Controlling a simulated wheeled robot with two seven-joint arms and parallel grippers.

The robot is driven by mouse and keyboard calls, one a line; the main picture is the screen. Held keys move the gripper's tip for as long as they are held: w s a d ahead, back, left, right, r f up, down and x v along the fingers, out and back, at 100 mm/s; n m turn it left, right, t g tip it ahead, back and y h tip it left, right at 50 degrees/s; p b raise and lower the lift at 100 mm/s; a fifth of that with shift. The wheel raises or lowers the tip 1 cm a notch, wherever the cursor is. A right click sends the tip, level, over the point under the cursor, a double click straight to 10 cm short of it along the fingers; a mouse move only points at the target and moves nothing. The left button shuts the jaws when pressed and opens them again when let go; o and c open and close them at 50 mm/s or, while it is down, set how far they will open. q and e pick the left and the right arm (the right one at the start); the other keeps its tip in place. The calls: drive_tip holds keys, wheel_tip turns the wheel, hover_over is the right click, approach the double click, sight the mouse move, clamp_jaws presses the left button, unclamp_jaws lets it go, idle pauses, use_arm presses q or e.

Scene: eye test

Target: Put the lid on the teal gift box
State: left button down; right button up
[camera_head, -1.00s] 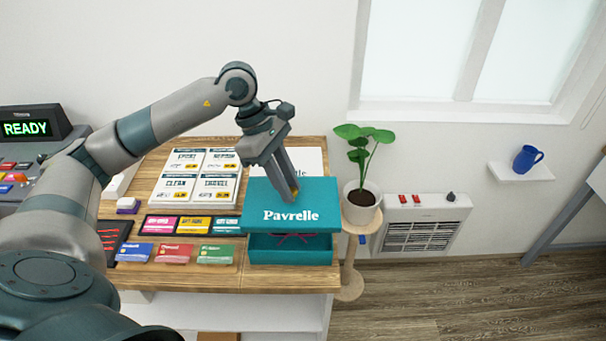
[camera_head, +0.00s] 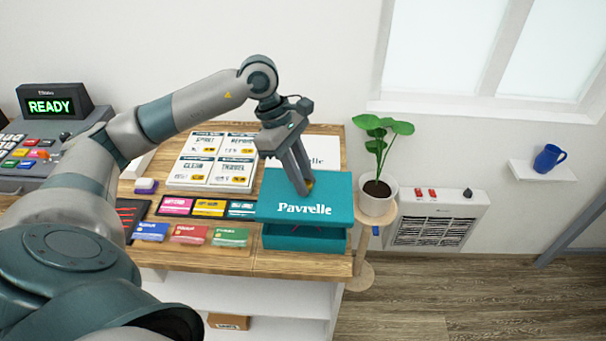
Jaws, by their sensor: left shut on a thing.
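The teal lid (camera_head: 335,193), with "Pavrelle" in white on it, is in the head view above the teal gift box (camera_head: 305,243). The lid is a little tilted and hides most of the box's opening; a dark strip of the inside shows below its front edge. My left gripper (camera_head: 306,187) comes down from above and is shut on the lid near its middle; the lid hides just how the fingers grip it. I cannot tell whether the lid touches the box. My right gripper is not in view.
Several price cards (camera_head: 213,160) and colored gift cards (camera_head: 190,234) lie left of the box on the wooden counter (camera_head: 205,258). A potted plant (camera_head: 377,197) stands close on the right. A cash register (camera_head: 50,135) is at the far left.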

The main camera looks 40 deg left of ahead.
sight(303, 199)
use_arm(q)
drive_tip(key=shift+f+b, duration=0.65)
drive_tip(key=shift+f, duration=1.15)
drive_tip(key=shift+f+b, duration=0.3)
drive_tip(key=shift+f, duration=0.05)
drive_tip(key=shift+f+b, duration=0.4)
drive_tip(key=shift+b, duration=0.2)
drive_tip(key=shift+b, duration=1.2)
idle(0.9)
drive_tip(key=shift+f+b, duration=1.05)
drive_tip(key=shift+f, duration=0.05)
idle(0.7)
drive_tip(key=shift+a+f, duration=0.1)
drive_tip(key=shift+f, duration=0.1)
drive_tip(key=c, duration=1.5)
unclamp_jaws()
drive_tip(key=shift+a, duration=0.1)
drive_tip(key=shift+f, duration=0.1)
